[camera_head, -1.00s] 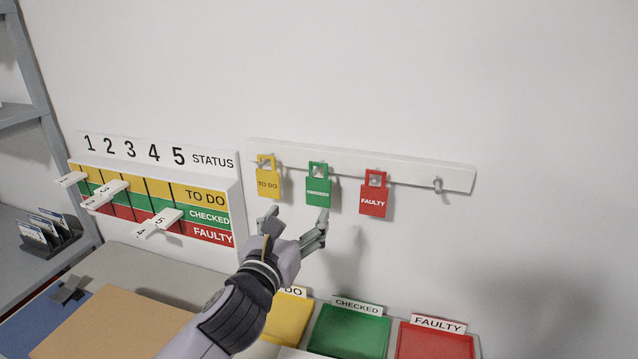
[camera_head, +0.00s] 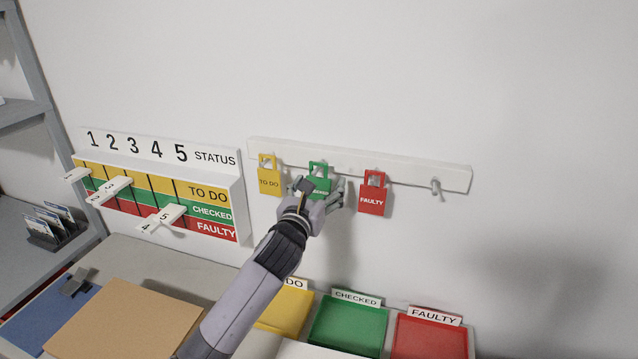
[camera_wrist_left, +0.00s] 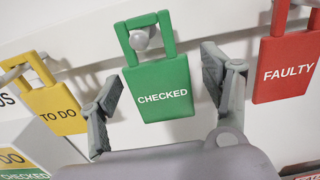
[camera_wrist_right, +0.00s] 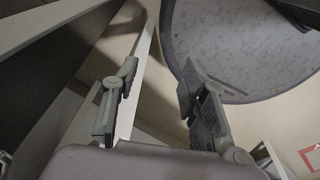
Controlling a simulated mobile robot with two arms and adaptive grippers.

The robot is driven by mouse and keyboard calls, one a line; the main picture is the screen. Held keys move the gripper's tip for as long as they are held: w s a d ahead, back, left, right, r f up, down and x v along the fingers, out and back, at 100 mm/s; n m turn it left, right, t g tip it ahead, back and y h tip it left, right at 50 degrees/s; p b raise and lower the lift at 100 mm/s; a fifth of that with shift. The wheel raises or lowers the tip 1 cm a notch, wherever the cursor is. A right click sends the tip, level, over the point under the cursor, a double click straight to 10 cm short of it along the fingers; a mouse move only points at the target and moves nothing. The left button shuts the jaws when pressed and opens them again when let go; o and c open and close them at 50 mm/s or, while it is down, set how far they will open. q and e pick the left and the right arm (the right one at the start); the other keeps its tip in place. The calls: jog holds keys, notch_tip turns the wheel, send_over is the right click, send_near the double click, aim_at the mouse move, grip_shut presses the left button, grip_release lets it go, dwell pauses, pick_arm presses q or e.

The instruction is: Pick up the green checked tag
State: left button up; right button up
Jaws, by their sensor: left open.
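The green checked tag (camera_head: 318,184) hangs by its square loop on a peg of the white wall rail. In the left wrist view the tag (camera_wrist_left: 160,92) hangs upright with its word facing me and the round peg end inside its loop. My left gripper (camera_head: 322,186) is open in front of the tag and covers its lower part in the head view. In the left wrist view its fingers (camera_wrist_left: 162,92) stand on either side of the tag, with gaps showing. My right gripper (camera_wrist_right: 158,100) is open and empty in its wrist view, and out of the head view.
The yellow to-do tag (camera_head: 269,181) hangs left and the red faulty tag (camera_head: 372,199) right, close by. An empty peg (camera_head: 435,186) is at the rail's right end. Below are yellow, green (camera_head: 348,326) and red trays. A status board (camera_head: 160,190) is at left.

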pick_arm(q)
jog(key=c, duration=1)
